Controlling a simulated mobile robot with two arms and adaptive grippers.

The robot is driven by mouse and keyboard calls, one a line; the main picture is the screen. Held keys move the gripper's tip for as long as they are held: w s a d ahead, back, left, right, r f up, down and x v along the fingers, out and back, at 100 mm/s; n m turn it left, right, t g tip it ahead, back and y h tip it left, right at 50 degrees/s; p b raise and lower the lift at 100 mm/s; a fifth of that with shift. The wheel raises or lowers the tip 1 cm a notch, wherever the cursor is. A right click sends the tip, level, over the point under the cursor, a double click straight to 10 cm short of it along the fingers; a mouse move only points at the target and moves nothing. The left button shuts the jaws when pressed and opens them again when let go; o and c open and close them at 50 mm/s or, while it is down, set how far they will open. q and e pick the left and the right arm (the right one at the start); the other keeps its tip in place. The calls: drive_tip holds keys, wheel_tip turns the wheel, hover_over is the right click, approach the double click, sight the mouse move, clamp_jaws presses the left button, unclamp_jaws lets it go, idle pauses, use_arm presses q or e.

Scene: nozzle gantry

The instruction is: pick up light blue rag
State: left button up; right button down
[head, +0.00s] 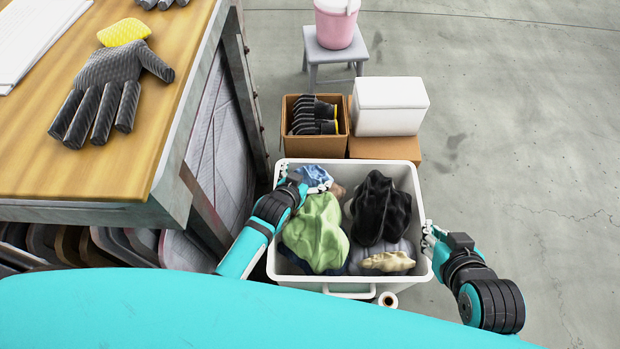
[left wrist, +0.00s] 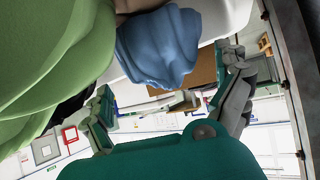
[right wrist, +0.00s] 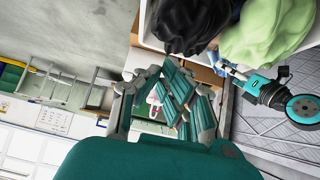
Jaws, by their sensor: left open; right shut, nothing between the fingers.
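The light blue rag (head: 317,174) lies in the back left corner of a white bin (head: 418,196), partly covered by my left gripper (head: 308,184). In the left wrist view the blue rag (left wrist: 158,48) hangs large at top centre, beyond and between the spread fingers of the left gripper (left wrist: 170,92). That gripper is open; whether it touches the rag I cannot tell. My right gripper (head: 429,238) is at the bin's right rim, shut and empty; its fingers (right wrist: 165,85) also show in the right wrist view.
A green rag (head: 315,232), a black rag (head: 380,208) and a cream rag (head: 388,262) share the bin. Behind it stand a cardboard box (head: 291,146) of dark gloves and a white box (head: 390,106). A workbench (head: 160,120) edges the left. Floor at right is clear.

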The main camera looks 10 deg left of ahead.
sight(307, 176)
use_arm(q)
drive_tip(key=b+x, duration=0.1)
drive_tip(key=x, duration=0.1)
drive_tip(key=shift+w+f, duration=0.25)
drive_tip(key=shift+w, duration=0.05)
drive_tip(key=shift+w+d, duration=0.1)
drive_tip(key=shift+w, duration=0.05)
drive_tip(key=c, duration=1)
use_arm(e)
drive_tip(key=w+a+r+t+y, duration=0.1)
drive_tip(key=w+a+r+t, duration=0.1)
drive_tip(key=w+r+t, duration=0.2)
drive_tip(key=shift+w+r, duration=0.45)
drive_tip(key=shift+r, duration=0.2)
